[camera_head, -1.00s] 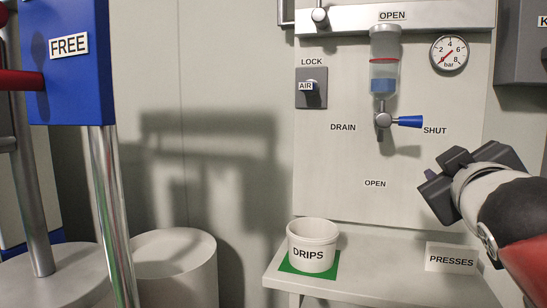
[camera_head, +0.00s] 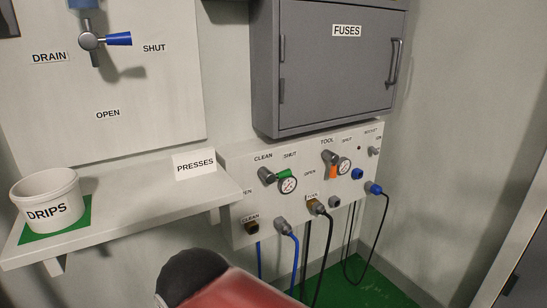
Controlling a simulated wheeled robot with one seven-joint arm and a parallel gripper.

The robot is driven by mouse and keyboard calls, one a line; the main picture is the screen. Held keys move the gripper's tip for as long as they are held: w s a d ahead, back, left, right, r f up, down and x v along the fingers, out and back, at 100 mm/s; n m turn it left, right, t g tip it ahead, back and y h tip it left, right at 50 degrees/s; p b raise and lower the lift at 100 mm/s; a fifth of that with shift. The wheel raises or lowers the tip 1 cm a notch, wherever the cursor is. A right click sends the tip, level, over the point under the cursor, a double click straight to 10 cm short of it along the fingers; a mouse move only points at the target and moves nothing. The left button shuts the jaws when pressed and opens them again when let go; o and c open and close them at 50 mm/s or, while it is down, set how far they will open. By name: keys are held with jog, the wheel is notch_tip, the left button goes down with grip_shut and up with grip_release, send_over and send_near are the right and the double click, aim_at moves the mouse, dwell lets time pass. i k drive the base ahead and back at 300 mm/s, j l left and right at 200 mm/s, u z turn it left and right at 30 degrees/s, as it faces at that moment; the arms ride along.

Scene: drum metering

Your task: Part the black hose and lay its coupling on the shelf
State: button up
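The black hose (camera_head: 328,246) hangs from the outlet tagged TOOL on the low wall panel. Its coupling (camera_head: 318,208) sits at that outlet and looks joined to it. The shelf (camera_head: 135,203) is at left, under the drain board, with a bare stretch right of the DRIPS pot. Above the TOOL outlet is a valve (camera_head: 328,156) with an orange handle (camera_head: 333,172) pointing down; I cannot tell its exact setting. My gripper is out of view; only a red and black part of my arm shows at the bottom.
A blue hose (camera_head: 294,258) hangs left of the black one, below the CLEAN valve with its green handle (camera_head: 284,174). A black cable with a blue plug (camera_head: 374,188) hangs at right. The grey FUSES cabinet (camera_head: 330,75) juts out above the panel.

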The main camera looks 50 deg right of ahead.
aim_at(318, 207)
jog(key=z, duration=2.1)
